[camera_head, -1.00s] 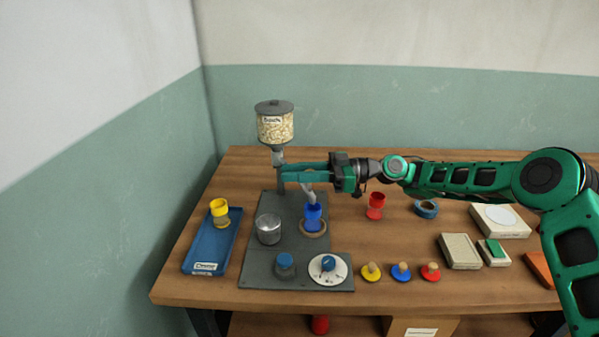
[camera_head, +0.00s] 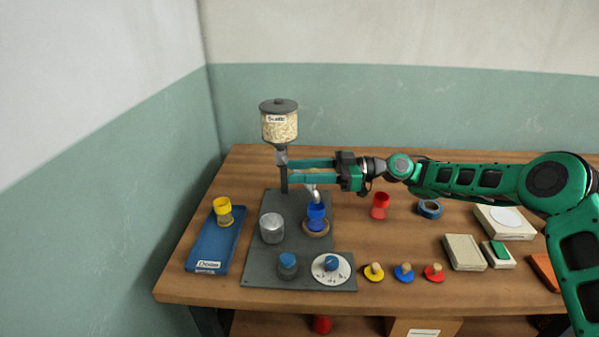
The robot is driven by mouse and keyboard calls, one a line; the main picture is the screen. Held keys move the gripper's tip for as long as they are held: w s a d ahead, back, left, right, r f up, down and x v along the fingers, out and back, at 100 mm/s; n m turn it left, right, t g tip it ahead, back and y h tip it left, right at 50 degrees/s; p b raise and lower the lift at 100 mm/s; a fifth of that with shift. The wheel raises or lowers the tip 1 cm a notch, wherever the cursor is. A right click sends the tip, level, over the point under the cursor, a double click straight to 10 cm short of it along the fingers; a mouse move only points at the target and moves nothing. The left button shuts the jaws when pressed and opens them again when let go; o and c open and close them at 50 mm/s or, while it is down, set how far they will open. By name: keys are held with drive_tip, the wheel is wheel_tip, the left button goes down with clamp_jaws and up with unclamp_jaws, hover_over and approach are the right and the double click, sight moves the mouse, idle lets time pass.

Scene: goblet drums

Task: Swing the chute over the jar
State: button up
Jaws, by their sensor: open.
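A clear hopper of pale beads (camera_head: 279,127) with a grey lid stands on a post at the back of a dark grey base plate (camera_head: 262,265). A pale grey chute (camera_head: 316,193) shows below my fingers, its lower end just above a blue goblet drum (camera_head: 317,215) on a round wooden ring. A grey metal jar (camera_head: 271,229) stands on the plate, left of the blue drum. My gripper (camera_head: 289,171) is open, its two teal fingers pointing left by the post below the hopper. The fingers hide the chute's upper part; I cannot tell whether they touch it.
A blue tray (camera_head: 211,248) with a yellow drum (camera_head: 222,210) lies at left. A blue-knobbed pot (camera_head: 288,265) and a white dial (camera_head: 331,268) sit at the plate's front. A red drum (camera_head: 380,206), tape roll and coloured pegs stand to the right.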

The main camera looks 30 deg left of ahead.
drive_tip(key=v, duration=1.1)
drive_tip(key=shift+w+f, duration=0.1)
